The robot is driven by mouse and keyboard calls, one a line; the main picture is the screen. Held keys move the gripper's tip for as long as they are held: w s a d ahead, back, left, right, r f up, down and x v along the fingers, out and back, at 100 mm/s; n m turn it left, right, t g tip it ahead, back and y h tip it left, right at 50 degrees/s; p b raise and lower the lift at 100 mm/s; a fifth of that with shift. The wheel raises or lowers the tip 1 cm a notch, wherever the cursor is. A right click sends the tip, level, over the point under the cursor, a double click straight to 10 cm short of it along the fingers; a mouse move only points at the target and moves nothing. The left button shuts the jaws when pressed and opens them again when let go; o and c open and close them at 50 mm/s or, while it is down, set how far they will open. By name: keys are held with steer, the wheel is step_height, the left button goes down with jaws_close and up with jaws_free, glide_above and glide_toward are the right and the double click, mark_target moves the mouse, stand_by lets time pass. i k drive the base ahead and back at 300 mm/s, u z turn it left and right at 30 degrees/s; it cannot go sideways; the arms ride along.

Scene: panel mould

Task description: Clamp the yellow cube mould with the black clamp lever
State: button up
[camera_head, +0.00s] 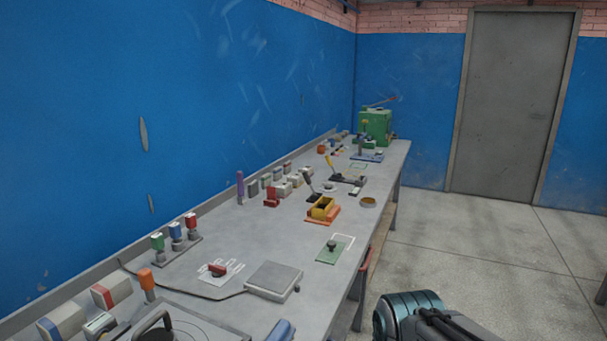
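The yellow cube mould (322,207) sits on an orange base plate (319,220) around the middle of the long grey bench. It looks open at the top, with a dark inside. A black clamp lever (308,184) stands at the mould's far left side, raised and tilted up to the left. Its lower end is partly hidden behind the mould, and I cannot tell whether it touches the mould. My gripper is not in view; only a part of my arm shows at the bottom right.
The grey bench (225,255) runs along the blue wall. A yellow-handled lever (330,167) stands behind the mould. A round tin (368,202) is right of it, a green plate (333,250) with a knob in front, and a red block (271,197) left. Open floor (470,250) lies right.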

mark_target(305, 175)
steer(key=z, duration=0.75)
steer(key=k, duration=1.05)
steer(key=z, duration=1)
steer(key=i, duration=1.65)
steer(key=u, duration=0.55)
steer(key=i, duration=1.6)
steer(key=u, duration=1.15)
steer(key=i, duration=1)
steer(key=u, duration=1.55)
steer(key=i, duration=0.6)
steer(key=u, duration=0.45)
